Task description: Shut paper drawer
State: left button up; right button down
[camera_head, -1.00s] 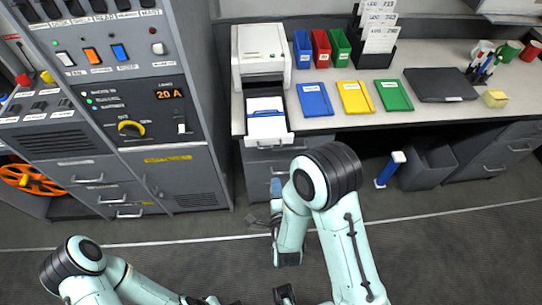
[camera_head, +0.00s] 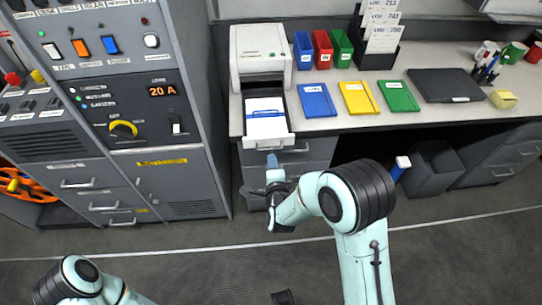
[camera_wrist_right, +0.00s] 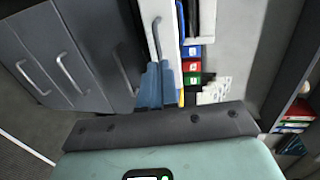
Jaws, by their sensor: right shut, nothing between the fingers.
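The paper drawer (camera_head: 289,122) stands pulled out of the white printer (camera_head: 260,48) on the desk, with white paper in it. Its light front panel (camera_head: 272,141) faces me. My right gripper (camera_head: 272,160) is shut and empty, its blue fingertips just in front of and below the panel; whether they touch it I cannot tell. In the right wrist view the shut blue fingers (camera_wrist_right: 158,84) point at the pale drawer front, where a grey curved handle (camera_wrist_right: 157,38) shows. My left arm shows at the bottom left, its gripper out of frame.
Blue (camera_head: 317,101), yellow (camera_head: 358,98) and green (camera_head: 398,96) folders lie right of the drawer. A grey cabinet (camera_head: 170,180) with switches stands close on the left. Desk drawers (camera_head: 310,150) are below the printer. The floor in front is mostly clear.

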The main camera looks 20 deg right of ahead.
pick_arm(q)
jog(key=shift+r, duration=0.1)
pick_arm(e)
jog(key=shift+x, duration=1.5)
